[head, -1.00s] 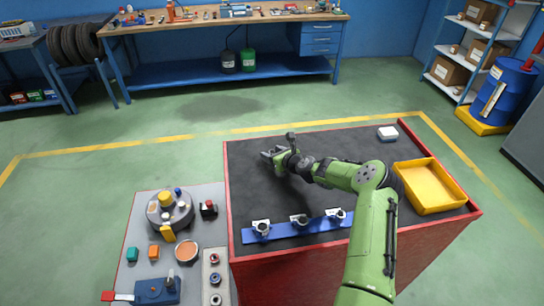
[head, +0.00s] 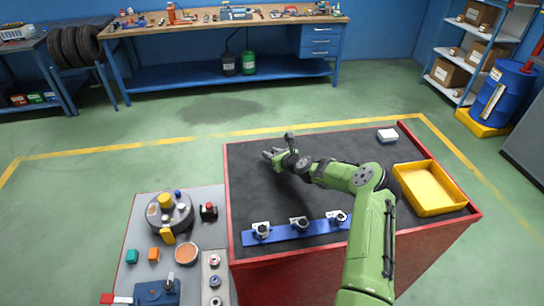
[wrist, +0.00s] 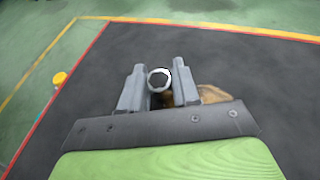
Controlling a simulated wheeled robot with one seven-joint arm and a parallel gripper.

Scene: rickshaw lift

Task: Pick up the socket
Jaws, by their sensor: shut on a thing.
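My gripper (head: 270,155) is over the back left part of the black-topped bench (head: 330,145). In the wrist view a round metal socket (wrist: 159,79), with a pale rim and dark hollow, sits between the two grey fingers, and the gripper is shut on it. In the head view the socket is too small to make out. A blue rail (head: 282,233) with several metal pieces on it lies along the bench's front edge, apart from my gripper.
A yellow tray (head: 462,207) and a small white box (head: 387,135) are on the bench's right side. A brown thing (wrist: 212,94) shows just beyond the fingers in the wrist view. A grey side table (head: 135,225) with several parts stands at left. The bench middle is clear.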

